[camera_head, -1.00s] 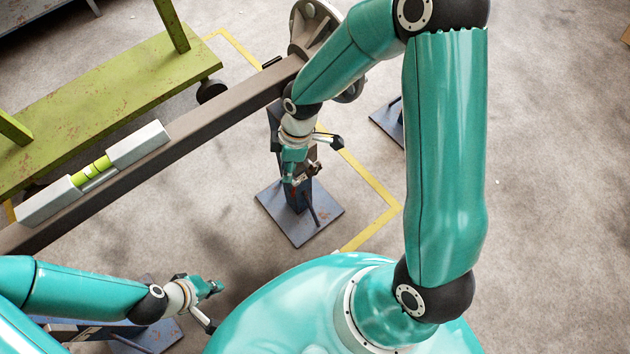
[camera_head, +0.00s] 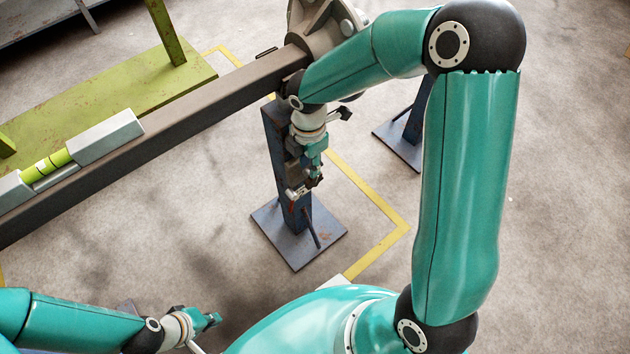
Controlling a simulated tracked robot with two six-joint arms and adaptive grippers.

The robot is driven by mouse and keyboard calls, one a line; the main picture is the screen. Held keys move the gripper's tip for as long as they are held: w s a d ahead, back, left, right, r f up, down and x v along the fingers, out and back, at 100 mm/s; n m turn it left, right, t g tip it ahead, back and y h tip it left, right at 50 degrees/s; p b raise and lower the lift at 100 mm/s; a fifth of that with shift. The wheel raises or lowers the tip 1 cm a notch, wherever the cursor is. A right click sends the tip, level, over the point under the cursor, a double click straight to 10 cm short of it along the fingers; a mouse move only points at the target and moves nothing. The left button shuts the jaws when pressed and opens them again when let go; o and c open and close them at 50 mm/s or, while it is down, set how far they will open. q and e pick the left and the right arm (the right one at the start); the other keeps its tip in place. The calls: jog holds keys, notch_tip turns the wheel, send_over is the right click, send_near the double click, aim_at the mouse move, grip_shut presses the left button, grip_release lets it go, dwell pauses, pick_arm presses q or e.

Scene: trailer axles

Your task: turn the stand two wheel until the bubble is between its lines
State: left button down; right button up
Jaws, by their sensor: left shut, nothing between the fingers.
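A grey spirit level (camera_head: 108,138) lies along the brown axle beam (camera_head: 205,108) at the left. Its yellow-green vial (camera_head: 47,165) shows dark lines, but the bubble is too small to place. A blue stand (camera_head: 285,240) rises from a square base plate under the beam's right end. My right gripper (camera_head: 308,187) points down in front of the stand's post, close to its crank parts. The stand's wheel is not clear behind it, and I cannot tell whether the fingers touch it. My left gripper (camera_head: 211,330) is shut and empty at the lower left, away from the stand.
A wheel hub (camera_head: 325,25) sits at the beam's end. A second blue stand (camera_head: 402,140) stands further right. A green rusty bench (camera_head: 110,95) lies behind the beam. A yellow line (camera_head: 370,195) marks the floor, which is open at the right.

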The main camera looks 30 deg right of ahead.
aim_at(310, 182)
notch_tip(310, 182, down, 8)
jog(key=b, duration=0.2)
jog(key=shift+f+b, duration=0.15)
jog(key=shift+b, duration=0.15)
